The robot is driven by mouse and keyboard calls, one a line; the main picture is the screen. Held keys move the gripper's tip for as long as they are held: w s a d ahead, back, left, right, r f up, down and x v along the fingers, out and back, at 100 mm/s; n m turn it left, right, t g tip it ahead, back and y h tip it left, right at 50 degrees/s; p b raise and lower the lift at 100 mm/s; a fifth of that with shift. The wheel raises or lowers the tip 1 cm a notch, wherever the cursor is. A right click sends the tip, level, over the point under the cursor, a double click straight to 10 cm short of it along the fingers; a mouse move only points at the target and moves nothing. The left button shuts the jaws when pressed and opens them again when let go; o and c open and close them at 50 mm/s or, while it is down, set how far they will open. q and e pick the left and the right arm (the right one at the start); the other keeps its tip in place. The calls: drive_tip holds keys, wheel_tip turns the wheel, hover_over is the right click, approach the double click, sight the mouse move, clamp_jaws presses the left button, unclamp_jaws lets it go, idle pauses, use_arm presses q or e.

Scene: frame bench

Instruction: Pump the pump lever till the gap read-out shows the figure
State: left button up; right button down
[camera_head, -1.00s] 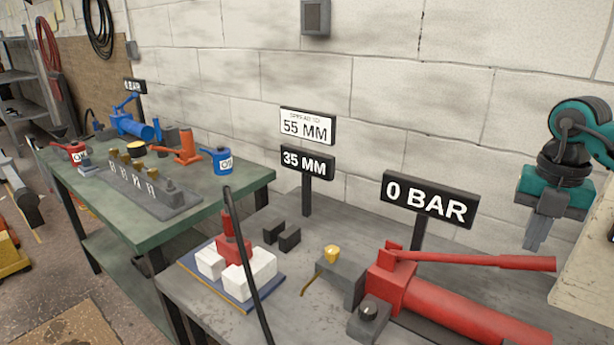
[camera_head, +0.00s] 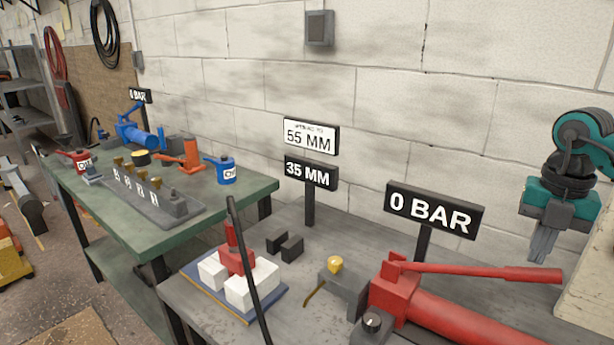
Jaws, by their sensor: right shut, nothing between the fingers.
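The red pump (camera_head: 447,325) lies on the grey bench at the lower right, and its red pump lever (camera_head: 482,271) runs nearly level above it to the right. The gap read-out (camera_head: 311,173) shows 35 MM, below a white sign (camera_head: 311,136) that reads 55 MM. A black pressure read-out (camera_head: 434,208) shows 0 BAR. A red spreader (camera_head: 236,262) stands among white blocks (camera_head: 251,285). My right gripper (camera_head: 540,254) is shut and empty, pointing down above and apart from the lever's right end. My left gripper is not in view.
A dark hose (camera_head: 248,270) rises in front of the white blocks. Two dark blocks (camera_head: 285,244) and a yellow-knobbed valve (camera_head: 335,264) are on the grey bench. A green bench (camera_head: 240,195) at left holds a blue pump (camera_head: 137,133) and cans. A block wall stands behind.

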sight(529, 269)
drive_tip(key=shift+f+b, duration=0.35)
drive_tip(key=shift+f, duration=0.2)
wheel_tip(529, 269, down, 10)
drive_tip(key=b, duration=0.5)
drive_tip(key=shift+f+b, duration=0.15)
drive_tip(key=shift+b, duration=0.25)
wheel_tip(529, 269, up, 4)
drive_tip(key=p, duration=0.4)
wheel_tip(529, 269, up, 4)
drive_tip(key=p, duration=0.3)
drive_tip(key=shift+f, duration=0.1)
drive_tip(key=shift+r+p, duration=0.5)
drive_tip(key=shift+r, duration=0.05)
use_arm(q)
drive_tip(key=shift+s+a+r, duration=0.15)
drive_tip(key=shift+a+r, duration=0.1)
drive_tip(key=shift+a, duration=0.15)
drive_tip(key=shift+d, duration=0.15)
